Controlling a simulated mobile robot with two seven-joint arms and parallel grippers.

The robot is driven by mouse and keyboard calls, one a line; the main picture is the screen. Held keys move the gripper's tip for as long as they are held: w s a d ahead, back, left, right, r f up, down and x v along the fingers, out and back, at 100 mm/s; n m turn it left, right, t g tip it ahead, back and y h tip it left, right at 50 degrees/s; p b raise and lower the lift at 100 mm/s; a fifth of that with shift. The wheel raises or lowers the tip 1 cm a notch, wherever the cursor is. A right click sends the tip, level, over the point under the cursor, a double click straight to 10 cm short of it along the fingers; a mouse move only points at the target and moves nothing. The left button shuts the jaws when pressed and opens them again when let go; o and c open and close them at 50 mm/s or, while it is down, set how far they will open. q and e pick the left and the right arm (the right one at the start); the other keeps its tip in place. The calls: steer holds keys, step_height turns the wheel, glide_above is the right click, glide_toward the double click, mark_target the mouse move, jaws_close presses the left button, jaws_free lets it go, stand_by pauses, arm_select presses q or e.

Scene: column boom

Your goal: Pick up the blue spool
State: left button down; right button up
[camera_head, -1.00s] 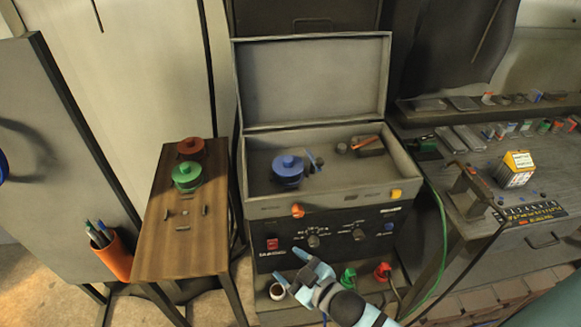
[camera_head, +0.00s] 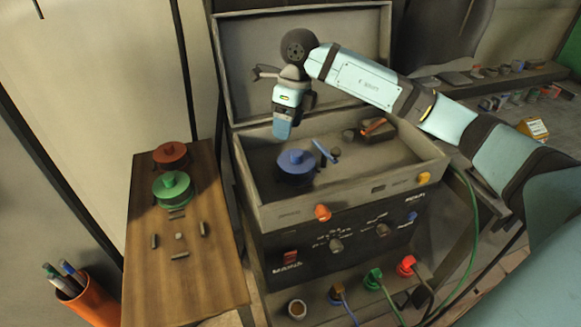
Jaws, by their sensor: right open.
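The blue spool (camera_head: 296,163) stands upright in the left part of the open grey case's tray (camera_head: 425,176). My right gripper (camera_head: 282,131) hangs above the tray, pointing down, just behind and slightly left of the spool in the picture. It looks apart from the spool and holds nothing that I can see. Its fingers are seen nearly edge-on, so the gap between them hardly shows. My left gripper is not in view.
A blue-handled tool (camera_head: 325,151) lies right beside the spool. A dark block with an orange item (camera_head: 374,125) lies farther right. The raised lid (camera_head: 345,50) stands behind my gripper. A wooden table (camera_head: 215,262) at left holds a green spool (camera_head: 173,188) and a red spool (camera_head: 171,155).

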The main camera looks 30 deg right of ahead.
steer(key=w+d+r+h, duration=0.1)
steer(key=d+r+h, duration=0.1)
steer(key=d, duration=0.2)
glide_above(297, 153)
steer(key=shift+m, duration=0.4)
steer(key=f, duration=0.7)
steer(key=shift+s+d+f, duration=0.25)
steer(key=shift+d, duration=0.05)
steer(key=shift+w+a+f+p, duration=0.15)
steer(key=shift+f+p, duration=0.05)
steer(key=shift+f, duration=1.25)
steer(key=shift+w+a+f+p, duration=0.1)
steer(key=shift+a+f+p, duration=0.05)
steer(key=shift+f, duration=1.3)
jaws_close()
steer(key=shift+r, duration=0.15)
